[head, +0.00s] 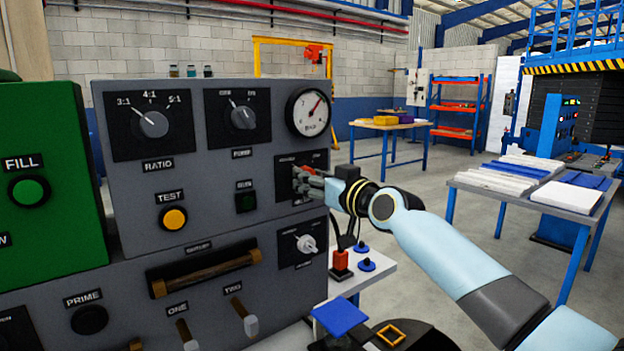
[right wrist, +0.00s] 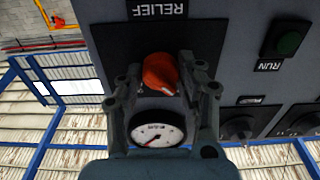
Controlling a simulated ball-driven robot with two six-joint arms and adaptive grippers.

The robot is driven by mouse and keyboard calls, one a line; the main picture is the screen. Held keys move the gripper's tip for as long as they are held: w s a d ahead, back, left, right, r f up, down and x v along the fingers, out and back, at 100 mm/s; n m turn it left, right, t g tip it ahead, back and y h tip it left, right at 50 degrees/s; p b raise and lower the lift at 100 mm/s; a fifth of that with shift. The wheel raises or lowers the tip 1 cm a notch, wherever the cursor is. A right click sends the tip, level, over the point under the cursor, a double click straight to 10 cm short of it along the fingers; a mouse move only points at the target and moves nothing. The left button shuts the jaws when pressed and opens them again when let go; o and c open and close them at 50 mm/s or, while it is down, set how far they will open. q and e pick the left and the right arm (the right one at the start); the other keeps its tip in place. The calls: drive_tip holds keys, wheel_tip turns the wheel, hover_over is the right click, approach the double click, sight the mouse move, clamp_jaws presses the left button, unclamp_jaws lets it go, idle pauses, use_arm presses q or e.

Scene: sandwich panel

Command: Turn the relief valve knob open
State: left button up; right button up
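In the head view the relief plate (head: 287,170) is on the upper grey panel, below the gauge, and my gripper mostly covers the knob. My right gripper (head: 312,182) reaches in from the right. In the right wrist view its two fingers (right wrist: 161,72) stand on either side of the knob, very near it. I cannot tell whether they press on it. My left gripper is not in view.
The round gauge (head: 309,112) is just above the relief plate. A RUN button (head: 246,201) is to its left and a white-pointer knob (head: 306,243) below it. A bar handle (head: 207,272) juts from the lower panel.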

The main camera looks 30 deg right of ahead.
drive_tip(key=c, duration=0.5)
drive_tip(key=shift+m, duration=0.3)
drive_tip(key=m+p, duration=0.1)
drive_tip(key=m, duration=0.2)
drive_tip(key=m+p, duration=0.1)
drive_tip(key=m, duration=0.3)
drive_tip(key=m+p, duration=0.1)
drive_tip(key=m, duration=0.4)
drive_tip(key=shift+m, duration=0.3)
drive_tip(key=m+p, duration=0.1)
drive_tip(key=m, duration=0.3)
drive_tip(key=shift+m, duration=0.3)
drive_tip(key=shift+p, duration=0.3)
drive_tip(key=shift+f, duration=0.1)
